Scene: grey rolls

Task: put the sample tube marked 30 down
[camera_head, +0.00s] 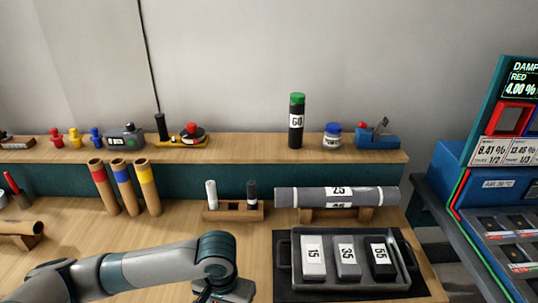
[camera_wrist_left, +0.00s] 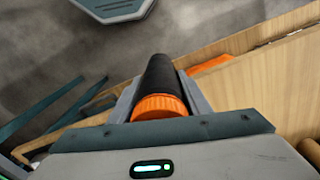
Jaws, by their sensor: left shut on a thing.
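My left gripper (camera_wrist_left: 160,92) is shut on a dark tube with an orange cap (camera_wrist_left: 161,105). In the left wrist view the tube lies between the two fingers, cap towards the camera. No number shows on it, so I cannot read whether it is marked 30. In the head view my left arm comes in from the left over the table, and its wrist (camera_head: 222,286) runs off the bottom edge. The held tube is out of sight there. My right gripper is in neither view.
A dark tray (camera_head: 350,289) with blocks marked 15, 35 and 55 sits right of my wrist. A grey roll (camera_head: 300,197) and a small wooden rack (camera_head: 233,214) stand behind. The left wrist view shows wooden panels (camera_wrist_left: 240,80) and grey floor (camera_wrist_left: 40,50).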

